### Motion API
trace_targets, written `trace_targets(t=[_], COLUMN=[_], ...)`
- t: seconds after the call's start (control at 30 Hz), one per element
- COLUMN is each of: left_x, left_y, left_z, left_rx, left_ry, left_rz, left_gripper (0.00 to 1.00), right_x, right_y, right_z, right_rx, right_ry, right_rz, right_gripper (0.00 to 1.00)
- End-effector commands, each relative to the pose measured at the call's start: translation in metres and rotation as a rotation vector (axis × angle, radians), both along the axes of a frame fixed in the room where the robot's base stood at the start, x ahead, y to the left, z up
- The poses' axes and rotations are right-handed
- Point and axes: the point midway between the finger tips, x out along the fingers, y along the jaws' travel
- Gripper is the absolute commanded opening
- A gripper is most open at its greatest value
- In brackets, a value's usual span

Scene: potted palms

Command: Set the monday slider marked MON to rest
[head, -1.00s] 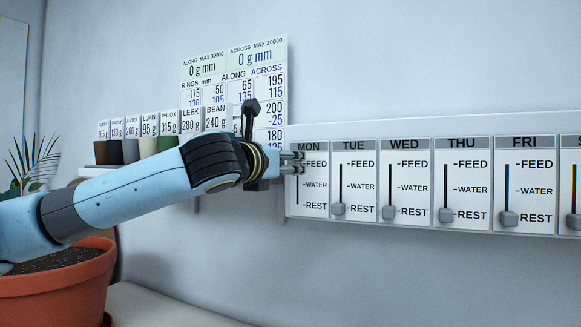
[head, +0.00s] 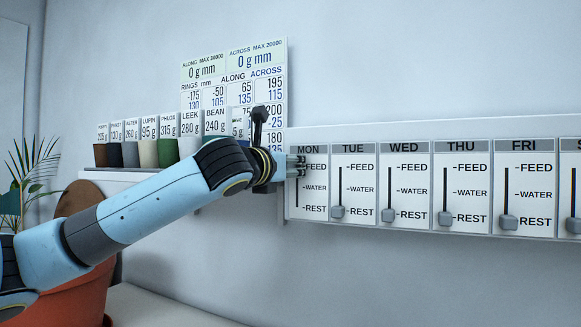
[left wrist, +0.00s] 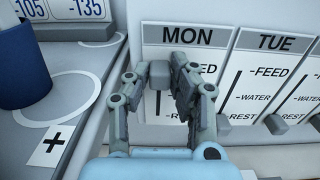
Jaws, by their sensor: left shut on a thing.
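The MON panel (head: 311,212) is the leftmost of a row on the wall, marked FEED, WATER and REST from top to bottom. Its grey slider knob (left wrist: 160,75) shows in the left wrist view at the height of FEED, near the top of its slot. My left gripper (head: 298,166) is at the top of the MON slot. In the left wrist view its two fingers (left wrist: 159,82) stand either side of the knob and are shut on it. In the head view the fingers hide the knob. My right gripper is in neither view.
The TUE (head: 337,211), WED (head: 389,215), THU (head: 445,218) and FRI (head: 508,222) knobs sit low, by REST. A shelf with several labelled pots (head: 167,152) is at the left, a blue pot (left wrist: 22,68) close to my gripper. A terracotta planter (head: 75,300) stands below my arm.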

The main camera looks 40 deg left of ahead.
Motion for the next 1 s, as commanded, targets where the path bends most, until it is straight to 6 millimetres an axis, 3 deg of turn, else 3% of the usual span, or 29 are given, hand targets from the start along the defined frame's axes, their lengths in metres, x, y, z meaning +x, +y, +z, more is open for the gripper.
trace_targets(t=[0.33, 0.7, 1.0], left_x=[0.000, 0.000, 0.000], left_y=[0.000, 0.000, 0.000], left_z=[-0.003, -0.084, -0.096], left_rx=[0.000, -0.002, -0.002], left_ry=[0.001, 0.004, 0.004], left_rz=[0.000, 0.002, 0.001], left_gripper=[0.00, 0.00, 0.00], right_x=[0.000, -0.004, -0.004], right_y=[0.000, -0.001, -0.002], right_z=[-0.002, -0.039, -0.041], right_rx=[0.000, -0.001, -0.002], right_ry=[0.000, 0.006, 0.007], right_rz=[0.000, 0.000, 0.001], right_gripper=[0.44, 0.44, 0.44])
